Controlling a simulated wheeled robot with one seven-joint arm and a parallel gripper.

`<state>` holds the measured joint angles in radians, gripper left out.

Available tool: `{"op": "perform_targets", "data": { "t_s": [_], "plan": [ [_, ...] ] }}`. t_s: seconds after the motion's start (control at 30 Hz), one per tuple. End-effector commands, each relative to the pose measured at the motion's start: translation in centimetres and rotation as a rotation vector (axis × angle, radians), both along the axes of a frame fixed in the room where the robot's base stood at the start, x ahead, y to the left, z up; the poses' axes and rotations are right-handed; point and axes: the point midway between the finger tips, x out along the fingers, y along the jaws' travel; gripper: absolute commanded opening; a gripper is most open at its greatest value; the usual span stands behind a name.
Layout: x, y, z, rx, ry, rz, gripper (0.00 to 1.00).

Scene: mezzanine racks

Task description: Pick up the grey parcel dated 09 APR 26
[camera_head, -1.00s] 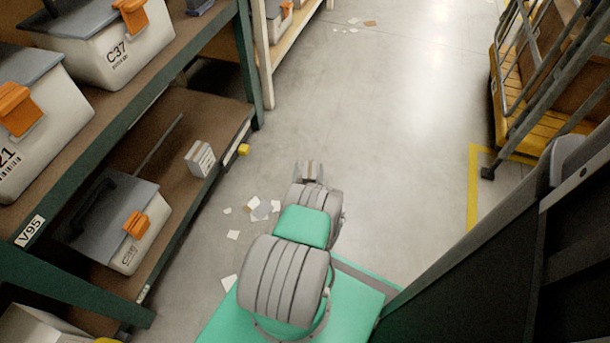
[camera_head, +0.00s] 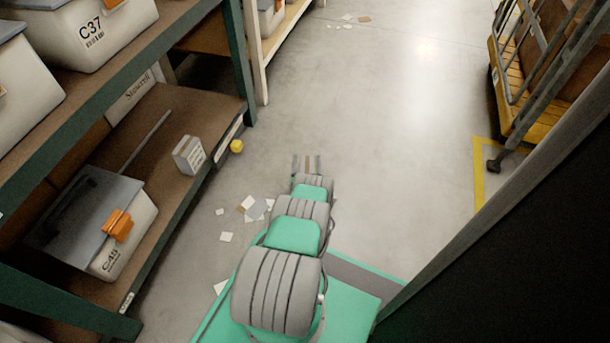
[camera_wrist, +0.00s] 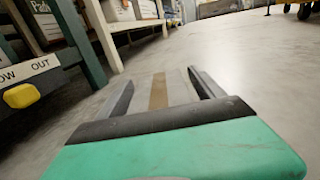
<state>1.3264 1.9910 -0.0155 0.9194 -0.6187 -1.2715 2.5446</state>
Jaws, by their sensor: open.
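A small grey parcel (camera_head: 188,155) with a printed white label stands on the lower brown shelf, near its front edge, in the head view. Its print is too small to read, so I cannot tell its date. My gripper (camera_head: 307,163) is over the floor, to the right of the parcel and apart from it. The parcel is not recognisable in the wrist view.
A lidded grey bin (camera_head: 128,235) with an orange latch sits nearer on the same shelf. A green rack post (camera_head: 236,60) stands beyond the parcel. A yellow knob (camera_head: 236,146) juts from the shelf edge. Paper scraps (camera_head: 255,208) litter the floor. A yellow cart (camera_head: 512,100) stands right.

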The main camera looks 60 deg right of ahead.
Motion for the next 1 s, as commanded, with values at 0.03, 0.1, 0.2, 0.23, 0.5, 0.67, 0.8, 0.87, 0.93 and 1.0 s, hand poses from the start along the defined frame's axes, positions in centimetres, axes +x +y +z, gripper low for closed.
{"op": "perform_targets", "data": {
  "t_s": [0.03, 0.1, 0.2, 0.23, 0.5, 0.67, 0.8, 0.87, 0.93, 1.0],
  "plan": [
    [-0.07, -0.02, 0.07, 0.000, 0.000, -0.001, 0.78],
    [-0.14, -0.07, 0.08, 0.000, 0.000, -0.002, 0.76],
    [-0.16, -0.08, 0.07, 0.000, 0.000, -0.003, 0.68],
    [-0.16, -0.07, 0.07, 0.000, 0.000, -0.002, 0.65],
    [-0.05, 0.02, 0.05, 0.000, 0.000, -0.001, 0.43],
    [0.00, 0.09, 0.03, 0.001, 0.000, 0.000, 0.30],
    [0.00, 0.10, 0.01, 0.001, 0.000, 0.000, 0.18],
    [-0.01, 0.10, 0.01, 0.001, 0.000, 0.000, 0.14],
    [-0.01, 0.10, 0.01, 0.001, 0.000, 0.000, 0.08],
    [-0.01, 0.10, 0.00, 0.001, 0.001, 0.000, 0.02]
  ]
}}
